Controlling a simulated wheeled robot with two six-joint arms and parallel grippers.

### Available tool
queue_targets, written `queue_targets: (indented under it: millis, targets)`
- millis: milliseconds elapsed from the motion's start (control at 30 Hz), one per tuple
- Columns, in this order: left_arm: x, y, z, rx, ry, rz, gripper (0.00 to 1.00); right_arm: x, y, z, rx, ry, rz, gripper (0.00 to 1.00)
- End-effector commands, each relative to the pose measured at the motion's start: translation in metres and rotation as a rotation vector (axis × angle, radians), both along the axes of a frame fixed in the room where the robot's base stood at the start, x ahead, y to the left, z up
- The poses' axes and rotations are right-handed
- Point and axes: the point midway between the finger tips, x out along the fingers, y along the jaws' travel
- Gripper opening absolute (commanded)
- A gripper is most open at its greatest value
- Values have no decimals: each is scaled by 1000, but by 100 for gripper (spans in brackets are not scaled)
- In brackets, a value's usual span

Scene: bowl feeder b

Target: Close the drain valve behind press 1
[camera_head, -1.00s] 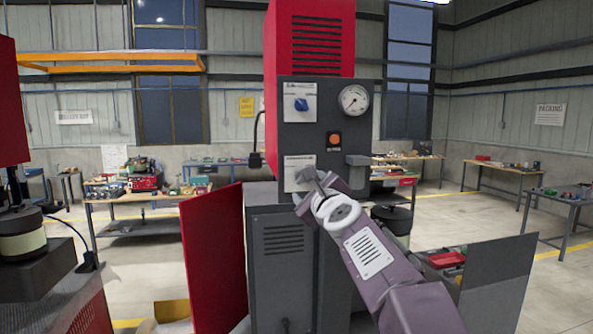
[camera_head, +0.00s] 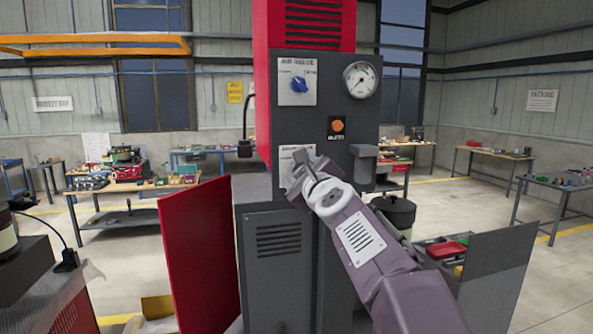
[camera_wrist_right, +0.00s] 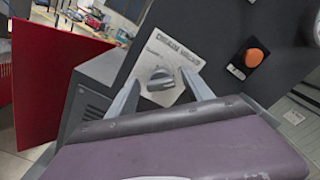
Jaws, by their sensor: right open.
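In the right wrist view, a pale plate lettered like "DRAIN VALVE" carries a grey knob (camera_wrist_right: 160,79), the drain valve. The plate (camera_wrist_right: 173,53) is on the dark panel of a red and grey machine. My right gripper (camera_wrist_right: 161,82) is open, with one finger on each side of the knob in the picture; I cannot tell whether they touch it. In the head view, my right gripper (camera_head: 311,168) is in front of the plate (camera_head: 288,158) and hides the knob. My left gripper is not in view.
Above the drain plate are a blue knob (camera_head: 299,84), a gauge (camera_head: 360,80) and an orange button (camera_head: 338,126). A grey bracket (camera_head: 362,160) juts out beside my right gripper. A red panel (camera_head: 200,255) stands left of the cabinet, a grey panel (camera_head: 497,275) to the right.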

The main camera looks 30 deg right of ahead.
Motion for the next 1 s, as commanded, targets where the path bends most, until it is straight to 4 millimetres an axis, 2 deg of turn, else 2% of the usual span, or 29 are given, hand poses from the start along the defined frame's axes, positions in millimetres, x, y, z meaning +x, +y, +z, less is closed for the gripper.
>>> queue_targets:
  millis: [67, 167, 200, 300, 667, 1000]
  targets:
    - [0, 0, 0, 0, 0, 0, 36, 0, 0, 0, 0, 0, 0, 59]
    - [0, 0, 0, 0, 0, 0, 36, 0, 0, 0, 0, 0, 0, 34]
    - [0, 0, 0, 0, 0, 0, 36, 0, 0, 0, 0, 0, 0, 23]
    - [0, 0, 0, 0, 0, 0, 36, 0, 0, 0, 0, 0, 0, 0]
    - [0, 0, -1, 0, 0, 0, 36, 0, -1, -1, -41, 10, -2, 0]
    - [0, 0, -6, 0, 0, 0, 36, 1, 0, -2, -276, 66, -3, 0]
